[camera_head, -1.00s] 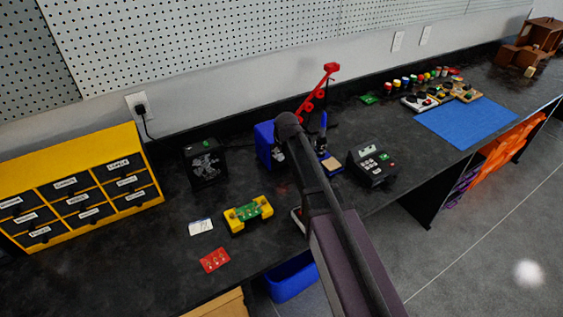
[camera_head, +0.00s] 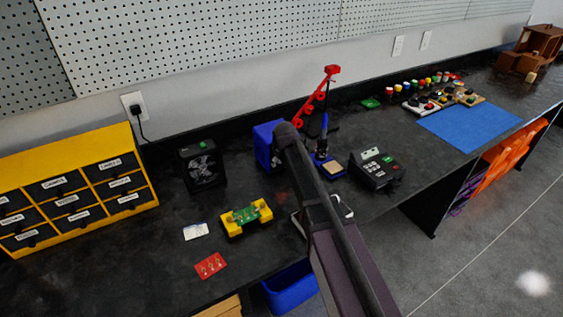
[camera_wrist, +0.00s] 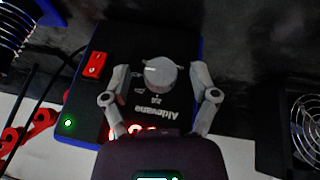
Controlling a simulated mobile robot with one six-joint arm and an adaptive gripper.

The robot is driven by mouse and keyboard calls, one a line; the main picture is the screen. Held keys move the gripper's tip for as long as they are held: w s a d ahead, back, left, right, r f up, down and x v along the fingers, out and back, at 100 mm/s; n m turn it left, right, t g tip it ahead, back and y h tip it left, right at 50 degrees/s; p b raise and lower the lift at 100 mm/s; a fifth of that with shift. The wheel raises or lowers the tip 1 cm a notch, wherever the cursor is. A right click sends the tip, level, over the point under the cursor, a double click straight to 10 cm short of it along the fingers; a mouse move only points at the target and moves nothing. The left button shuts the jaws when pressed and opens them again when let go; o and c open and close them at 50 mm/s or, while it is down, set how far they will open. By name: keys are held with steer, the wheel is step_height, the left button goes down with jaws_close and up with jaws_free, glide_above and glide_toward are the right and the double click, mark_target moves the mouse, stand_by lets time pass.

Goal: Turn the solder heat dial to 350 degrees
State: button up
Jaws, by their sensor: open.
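The solder station (camera_wrist: 120,60) has a black face with blue sides and fills the middle of the wrist view. Its grey heat dial (camera_wrist: 160,76) shows near the centre. Red digits (camera_wrist: 130,130) glow on the face below it, partly hidden by my gripper, and I cannot read them. My gripper (camera_wrist: 159,70) is open, with one finger on each side of the dial and a gap at both sides. I cannot tell its height over the dial. In the head view the station's blue side (camera_head: 265,145) shows; its face and my gripper are hidden by my arm.
A red switch (camera_wrist: 95,66) and green light (camera_wrist: 68,123) are on the station's face. A black fan (camera_head: 202,165) stands at the left, a soldering iron stand (camera_head: 330,165) and black keypad device (camera_head: 377,170) at the right. A yellow board holder (camera_head: 262,209) is in front.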

steer(key=shift+c, duration=0.2)
jaws_close()
stand_by(0.4)
steer(key=y, duration=0.1)
steer(key=g+y, duration=0.2)
steer(key=shift+w+d+f+m+y+b, duration=0.15)
steer(key=shift+d+m+y+b, duration=0.15)
steer(key=shift+m, duration=0.1)
steer(key=shift+f+m+g+y+b, duration=0.1)
steer(key=shift+m+g+y+b, duration=0.2)
steer(key=shift+g+y+b, duration=0.75)
steer(key=shift+y, duration=0.65)
steer(key=shift+g, duration=0.25)
